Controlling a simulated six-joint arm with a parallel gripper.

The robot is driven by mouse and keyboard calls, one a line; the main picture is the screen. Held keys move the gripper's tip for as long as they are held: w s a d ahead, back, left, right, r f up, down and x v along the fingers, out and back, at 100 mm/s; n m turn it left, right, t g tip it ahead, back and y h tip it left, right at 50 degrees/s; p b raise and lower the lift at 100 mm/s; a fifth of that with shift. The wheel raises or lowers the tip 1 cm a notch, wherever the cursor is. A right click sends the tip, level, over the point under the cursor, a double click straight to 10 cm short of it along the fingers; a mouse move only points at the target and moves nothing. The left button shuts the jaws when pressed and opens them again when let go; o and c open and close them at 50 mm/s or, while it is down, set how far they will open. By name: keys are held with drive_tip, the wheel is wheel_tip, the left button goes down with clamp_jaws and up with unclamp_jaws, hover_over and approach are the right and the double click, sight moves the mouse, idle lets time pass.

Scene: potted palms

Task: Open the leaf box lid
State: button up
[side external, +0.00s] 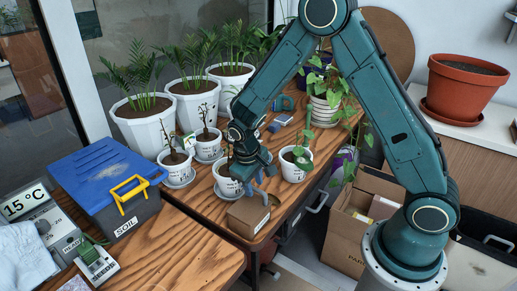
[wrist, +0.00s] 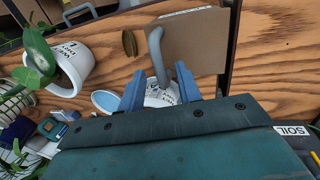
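The leaf box (side external: 246,217) is a small brown cardboard-coloured box at the front edge of the wooden table in the side view. In the wrist view its flat brown top (wrist: 195,42) shows at the upper middle, with a grey curved handle (wrist: 156,50) at its near left. The lid looks shut. My gripper (side external: 257,184) is just above and behind the box. In the wrist view its two blue fingers (wrist: 160,72) are apart, with the handle between them and a visible gap on both sides. Whether the handle sits fully between the fingertips in depth is unclear.
Small white pots stand close by, one (side external: 228,181) behind my gripper and one (side external: 295,164) with a leafy plant to the right. A blue soil box (side external: 104,178) with a yellow handle is at left. An open carton (side external: 346,227) stands below the table's right edge.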

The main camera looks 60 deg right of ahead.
drive_tip(key=shift+f, duration=0.1)
clamp_jaws()
